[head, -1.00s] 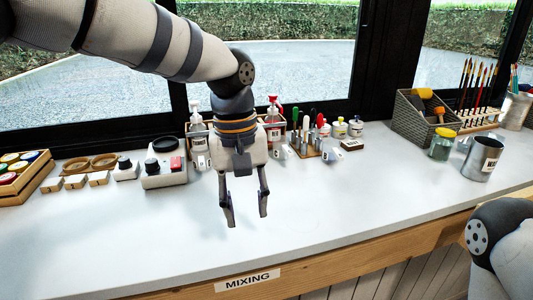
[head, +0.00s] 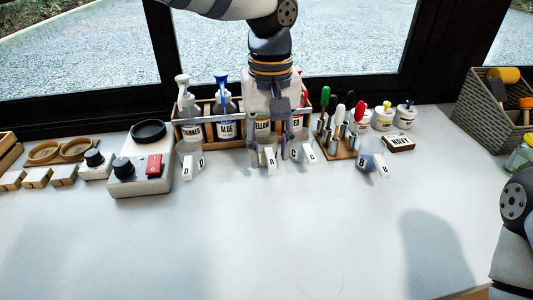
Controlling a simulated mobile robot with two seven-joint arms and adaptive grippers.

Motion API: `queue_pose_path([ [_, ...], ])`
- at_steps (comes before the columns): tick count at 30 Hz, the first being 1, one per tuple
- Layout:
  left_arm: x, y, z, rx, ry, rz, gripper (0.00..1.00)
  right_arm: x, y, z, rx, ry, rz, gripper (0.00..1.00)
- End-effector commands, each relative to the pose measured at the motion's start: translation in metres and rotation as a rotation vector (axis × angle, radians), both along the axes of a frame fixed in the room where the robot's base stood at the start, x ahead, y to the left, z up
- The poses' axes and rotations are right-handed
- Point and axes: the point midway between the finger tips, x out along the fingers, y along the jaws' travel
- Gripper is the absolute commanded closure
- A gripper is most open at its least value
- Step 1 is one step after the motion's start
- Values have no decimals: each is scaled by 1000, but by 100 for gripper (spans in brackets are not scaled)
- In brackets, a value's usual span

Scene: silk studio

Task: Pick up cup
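My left gripper (head: 269,156) hangs pointing down over the back middle of the counter, in front of the bottle rack. Its two fingers are apart, with letter tags A and C (head: 294,154) close by their tips. I see nothing held between them. Small pale or coloured pieces stand by the letter tags, including a bluish one (head: 365,163) right of the gripper by tag B; I cannot tell whether they are cups. The large metal cup from the earlier frame is out of view now. Only a link of my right arm shows; its gripper is out of view.
A wooden rack holds pump bottles (head: 226,112) behind my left gripper. A tool block (head: 340,146), small jars (head: 383,117) and a wicker basket (head: 485,110) stand to the right. A white device (head: 142,172) stands left. The counter's front half (head: 250,235) is clear.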

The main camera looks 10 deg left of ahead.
Motion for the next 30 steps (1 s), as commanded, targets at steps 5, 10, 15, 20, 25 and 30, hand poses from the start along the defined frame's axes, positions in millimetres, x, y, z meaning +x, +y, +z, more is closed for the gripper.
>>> queue_pose_path([
  [5,1,-1,-31,0,4,0,63,-2,0,-2,0,8,0,60],
  [10,2,-1,-34,-1,0,0,63,-2,0,-2,0,7,0,60],
  [15,2,-1,-33,0,0,0,84,-2,0,-2,0,7,0,60],
  [20,2,-1,-33,0,0,0,100,-2,0,-2,0,7,0,60],
  [25,2,-1,-33,0,0,-1,100,-2,0,-2,0,7,0,60],
  [30,2,-1,-29,1,-1,0,100,-1,0,-2,0,6,0,60],
])
